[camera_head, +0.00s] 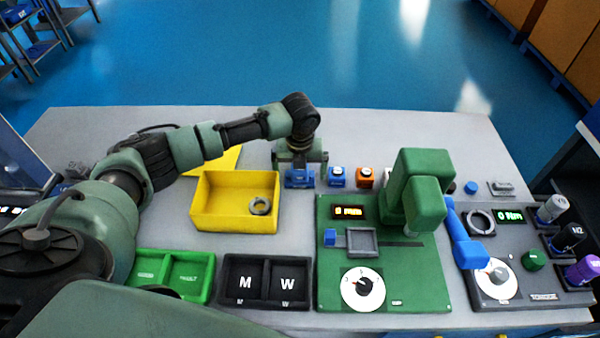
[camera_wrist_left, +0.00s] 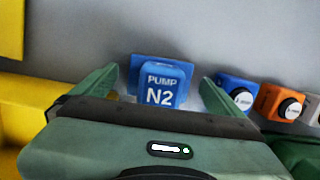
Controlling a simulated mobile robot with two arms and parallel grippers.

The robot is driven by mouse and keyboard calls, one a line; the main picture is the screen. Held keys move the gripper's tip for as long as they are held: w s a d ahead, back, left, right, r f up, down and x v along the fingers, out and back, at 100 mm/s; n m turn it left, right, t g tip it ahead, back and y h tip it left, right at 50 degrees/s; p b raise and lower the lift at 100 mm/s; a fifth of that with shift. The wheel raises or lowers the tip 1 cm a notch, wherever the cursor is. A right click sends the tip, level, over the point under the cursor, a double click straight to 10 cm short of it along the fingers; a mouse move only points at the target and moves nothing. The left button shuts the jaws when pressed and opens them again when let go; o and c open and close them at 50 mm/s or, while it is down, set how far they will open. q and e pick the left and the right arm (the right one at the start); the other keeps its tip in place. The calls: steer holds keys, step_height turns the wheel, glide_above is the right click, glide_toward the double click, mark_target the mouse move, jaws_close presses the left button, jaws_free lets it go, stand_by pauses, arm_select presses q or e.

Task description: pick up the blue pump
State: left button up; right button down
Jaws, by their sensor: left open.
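The blue pump (camera_head: 299,178) stands on the grey table beyond the green test machine. In the left wrist view the blue pump (camera_wrist_left: 161,86) shows its top, labelled "PUMP N2". My left gripper (camera_head: 300,163) is directly over the pump in the head view. In the left wrist view my left gripper (camera_wrist_left: 155,90) is open, with one finger on each side of the pump and gaps between them. Whether the fingers touch the pump lower down cannot be seen. My right gripper is not in view.
A yellow bin (camera_head: 235,217) holding a metal ring stands left of the pump. A small blue block (camera_head: 338,178) and an orange block (camera_head: 365,178) stand close on its right. The green machine (camera_head: 385,270), a black tray (camera_head: 265,302) and a green tray (camera_head: 190,255) are nearer.

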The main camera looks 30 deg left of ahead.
arm_select(q)
steer(key=shift+f, duration=0.2)
steer(key=c, duration=1.9)
steer(key=shift+r, duration=0.1)
